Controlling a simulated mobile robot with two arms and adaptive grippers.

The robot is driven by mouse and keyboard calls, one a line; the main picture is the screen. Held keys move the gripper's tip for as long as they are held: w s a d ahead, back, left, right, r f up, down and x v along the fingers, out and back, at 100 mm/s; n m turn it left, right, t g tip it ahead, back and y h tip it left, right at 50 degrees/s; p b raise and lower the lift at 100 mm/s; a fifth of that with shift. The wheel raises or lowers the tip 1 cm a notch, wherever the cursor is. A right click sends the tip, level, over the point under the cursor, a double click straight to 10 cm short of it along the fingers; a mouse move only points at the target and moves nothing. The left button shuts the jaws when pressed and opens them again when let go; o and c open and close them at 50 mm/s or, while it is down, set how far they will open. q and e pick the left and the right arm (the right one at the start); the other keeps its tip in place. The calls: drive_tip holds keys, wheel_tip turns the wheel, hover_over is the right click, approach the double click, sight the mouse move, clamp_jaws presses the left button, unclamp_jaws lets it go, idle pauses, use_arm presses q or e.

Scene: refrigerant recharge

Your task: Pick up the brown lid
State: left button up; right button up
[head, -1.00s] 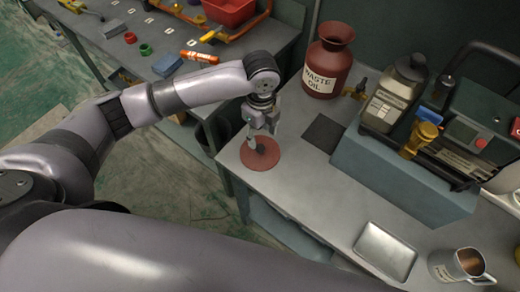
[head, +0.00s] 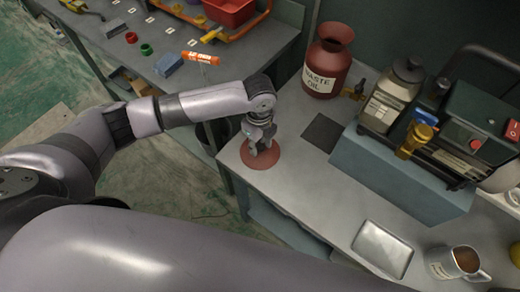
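The brown lid (head: 273,162) is a flat reddish-brown disc lying near the left front corner of the grey bench. My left gripper (head: 257,149) points down over the middle of the lid, with its fingertips at or just above the lid's top. The fingers and wrist hide the lid's centre, so I cannot tell whether they are closed on it. My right gripper is out of view.
A brown waste oil jar (head: 326,66) stands open behind the lid. A dark square pad (head: 322,132) lies to its right, beside a grey-blue block (head: 395,178) bearing a machine. A metal tray (head: 382,249) and a mug (head: 455,263) are at front right.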

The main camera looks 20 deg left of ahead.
sight(259, 146)
use_arm(q)
clamp_jaws()
drive_tip(key=shift+r, duration=0.1)
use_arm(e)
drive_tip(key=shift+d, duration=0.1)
use_arm(q)
wheel_tip(259, 146, up, 20)
drive_tip(key=b, duration=0.2)
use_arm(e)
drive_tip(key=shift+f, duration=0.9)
use_arm(q)
drive_tip(key=s+a+f+n, duration=0.1)
drive_tip(key=s+n, duration=0.3)
drive_tip(key=n, duration=0.7)
drive_tip(key=s+a+n, duration=0.4)
drive_tip(key=n, duration=0.7)
drive_tip(key=shift+s+a+f+n, duration=0.2)
drive_tip(key=shift+a+f+n, duration=0.05)
drive_tip(key=shift+f+n, duration=0.15)
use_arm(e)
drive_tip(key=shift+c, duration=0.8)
use_arm(q)
drive_tip(key=shift+s, duration=0.1)
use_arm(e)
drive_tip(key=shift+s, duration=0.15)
